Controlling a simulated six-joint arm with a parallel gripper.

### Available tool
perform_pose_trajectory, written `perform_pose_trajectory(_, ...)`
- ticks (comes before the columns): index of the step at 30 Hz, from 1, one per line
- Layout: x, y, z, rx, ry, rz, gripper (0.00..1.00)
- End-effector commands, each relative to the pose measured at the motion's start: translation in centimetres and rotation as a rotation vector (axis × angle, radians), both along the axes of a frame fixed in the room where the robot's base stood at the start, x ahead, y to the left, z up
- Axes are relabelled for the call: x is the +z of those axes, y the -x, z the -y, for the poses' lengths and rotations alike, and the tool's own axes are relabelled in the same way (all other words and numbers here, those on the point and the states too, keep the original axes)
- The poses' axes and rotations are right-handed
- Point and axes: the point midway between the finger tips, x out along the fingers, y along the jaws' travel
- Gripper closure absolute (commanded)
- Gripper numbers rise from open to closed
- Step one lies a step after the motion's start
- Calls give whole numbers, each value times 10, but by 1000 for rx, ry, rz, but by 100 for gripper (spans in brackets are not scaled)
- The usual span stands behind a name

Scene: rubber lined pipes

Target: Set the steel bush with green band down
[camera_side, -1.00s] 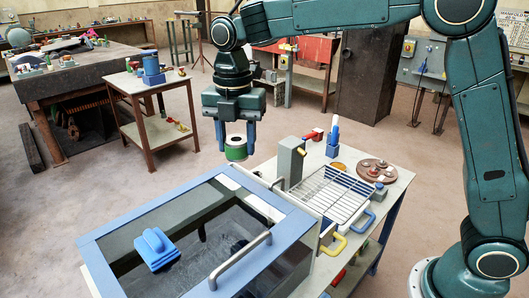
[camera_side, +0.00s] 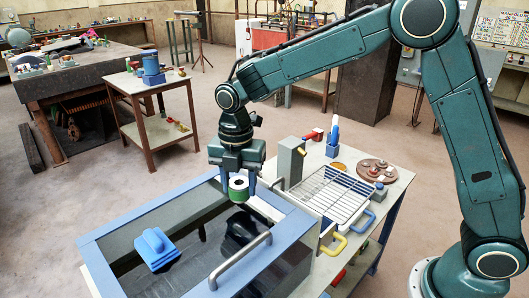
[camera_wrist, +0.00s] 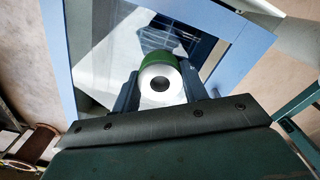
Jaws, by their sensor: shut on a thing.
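The steel bush with green band (camera_side: 238,187) is a short pale cylinder with a hole through it and a green band.
A metal bar handle (camera_side: 240,264) runs along the cabinet's front right. A grey post (camera_side: 290,160), a wire rack (camera_side: 330,192) and a round brown board (camera_side: 374,171) stand to the right.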

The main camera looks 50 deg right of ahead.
Motion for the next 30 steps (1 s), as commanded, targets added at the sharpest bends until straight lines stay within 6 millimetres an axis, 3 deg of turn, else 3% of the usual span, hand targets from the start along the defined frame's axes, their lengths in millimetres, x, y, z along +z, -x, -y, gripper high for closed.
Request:
perform_pose_trajectory(9, -31, 0, 0, 0, 0, 0, 88)
perform_pose_trajectory(22, -34, 0, 0, 0, -1, 1, 88)
perform_pose_trajectory(23, -35, 0, 0, 0, 0, 0, 55)
perform_pose_trajectory(24, -35, 0, 0, 0, 0, 0, 47)
perform_pose_trajectory(26, -35, 0, 0, 0, 0, 0, 35)
perform_pose_trajectory(30, -35, 0, 0, 0, 0, 0, 35)
